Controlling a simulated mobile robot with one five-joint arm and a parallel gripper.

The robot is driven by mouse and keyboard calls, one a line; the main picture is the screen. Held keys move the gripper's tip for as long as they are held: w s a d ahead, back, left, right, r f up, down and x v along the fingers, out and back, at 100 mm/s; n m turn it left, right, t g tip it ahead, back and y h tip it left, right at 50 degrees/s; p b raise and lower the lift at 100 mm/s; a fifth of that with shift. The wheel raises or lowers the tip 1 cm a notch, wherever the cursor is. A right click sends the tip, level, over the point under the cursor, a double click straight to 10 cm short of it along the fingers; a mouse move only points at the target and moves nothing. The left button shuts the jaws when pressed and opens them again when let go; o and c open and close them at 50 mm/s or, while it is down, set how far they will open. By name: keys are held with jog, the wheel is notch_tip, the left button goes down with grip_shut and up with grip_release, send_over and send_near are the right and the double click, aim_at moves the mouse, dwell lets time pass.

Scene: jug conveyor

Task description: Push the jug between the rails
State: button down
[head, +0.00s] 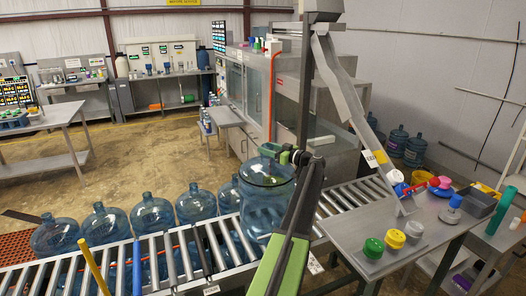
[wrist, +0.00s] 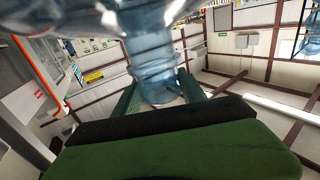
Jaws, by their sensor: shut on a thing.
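A large blue translucent jug (head: 262,208) stands upright on the roller conveyor (head: 215,262), just left of my arm. My gripper (head: 285,157) is at the top of the jug and shut on its neck. In the wrist view the jug's neck (wrist: 154,84) sits between the two green fingers, with the wider body at the top of the picture. My arm hides part of the conveyor to the right of the jug.
Several other blue jugs (head: 151,214) stand in a row behind the conveyor on the left. A side table (head: 372,232) with coloured caps (head: 374,247) is at the right. A machine cabinet (head: 252,95) stands behind. The rollers left of the jug look clear.

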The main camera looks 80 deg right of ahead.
jog(key=shift+s+d+f, duration=0.1)
jog(key=shift+s+d, duration=0.25)
jog(key=shift+s, duration=0.2)
jog(key=c, duration=0.6)
grip_release()
jog(key=v, duration=1.7)
jog(key=shift+s+a, duration=0.15)
